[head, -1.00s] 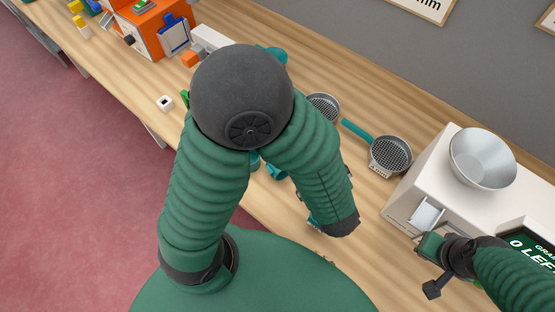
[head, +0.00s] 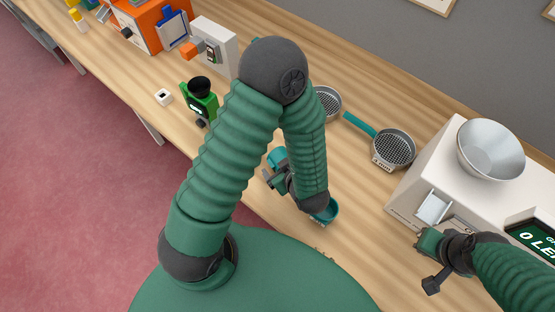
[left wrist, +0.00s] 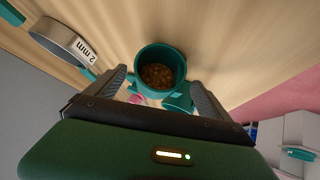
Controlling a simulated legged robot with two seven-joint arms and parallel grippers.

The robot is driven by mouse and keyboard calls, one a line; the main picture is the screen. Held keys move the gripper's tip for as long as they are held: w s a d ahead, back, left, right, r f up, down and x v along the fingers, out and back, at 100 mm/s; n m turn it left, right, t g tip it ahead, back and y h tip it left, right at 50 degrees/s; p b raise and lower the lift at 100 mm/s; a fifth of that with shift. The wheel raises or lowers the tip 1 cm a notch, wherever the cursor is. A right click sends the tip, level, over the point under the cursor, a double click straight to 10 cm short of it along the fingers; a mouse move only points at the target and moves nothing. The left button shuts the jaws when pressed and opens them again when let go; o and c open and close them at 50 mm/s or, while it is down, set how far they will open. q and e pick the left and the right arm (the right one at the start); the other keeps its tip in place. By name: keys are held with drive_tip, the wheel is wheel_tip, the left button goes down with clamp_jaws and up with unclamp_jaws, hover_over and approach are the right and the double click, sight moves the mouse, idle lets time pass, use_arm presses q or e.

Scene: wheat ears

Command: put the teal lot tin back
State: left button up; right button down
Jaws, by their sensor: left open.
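A round teal tin (left wrist: 160,58) holding brown grains stands just beyond my left fingertips in the left wrist view. A smaller teal part (left wrist: 180,101) and something pink (left wrist: 137,99) show below it. In the head view, one teal piece (head: 277,156) is beside my open left gripper (head: 271,180), and an open teal tin (head: 328,212) is partly hidden by my left wrist. I cannot tell which of these the left wrist view shows. My left gripper holds nothing visible. My right gripper (head: 430,243) is by the white machine; its jaws are unclear.
Two sieves, one near (head: 393,148) and one farther left (head: 327,103), lie behind. A white machine (head: 417,185) with a metal bowl (head: 490,150) stands at right. A green device (head: 201,102), a small white block (head: 163,97) and an orange machine (head: 140,25) are at left.

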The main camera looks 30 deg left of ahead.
use_arm(q)
drive_tip(key=shift+w+a+f, duration=0.5)
drive_tip(key=shift+w+f, duration=0.2)
drive_tip(key=shift+f, duration=0.05)
drive_tip(key=shift+s+d+r, duration=0.1)
drive_tip(key=shift+s, duration=0.05)
drive_tip(key=c, duration=1.6)
